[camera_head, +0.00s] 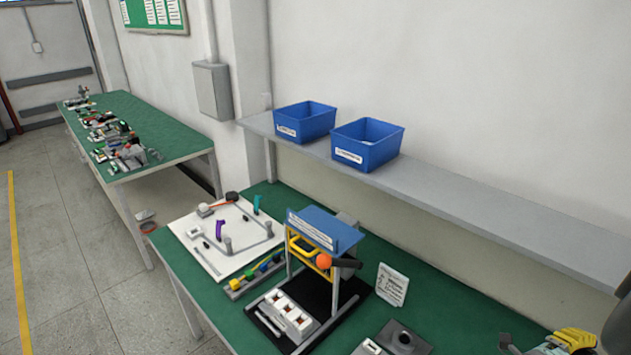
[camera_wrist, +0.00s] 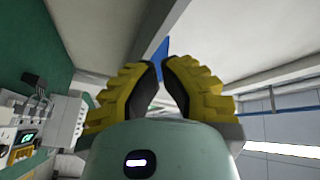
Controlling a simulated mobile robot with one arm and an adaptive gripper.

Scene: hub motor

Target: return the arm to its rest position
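My gripper (camera_wrist: 158,68) shows in the wrist view as two yellow ribbed fingers with dark inner pads. The fingertips lean towards each other with a narrow gap between them, and I see nothing held there. Part of my gripper also shows in the head view at the bottom right corner (camera_head: 570,340), cut off by the frame edge. It is near the right part of the green bench (camera_head: 455,300), apart from the objects on it; its exact height is unclear. Most of my arm is hidden.
A grey shelf (camera_head: 470,205) runs along the wall above the bench, with two blue bins (camera_head: 305,122) (camera_head: 367,145) on it. A blue-topped stand (camera_head: 325,230), a white board (camera_head: 225,240) and a small sign (camera_head: 392,285) are on the bench.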

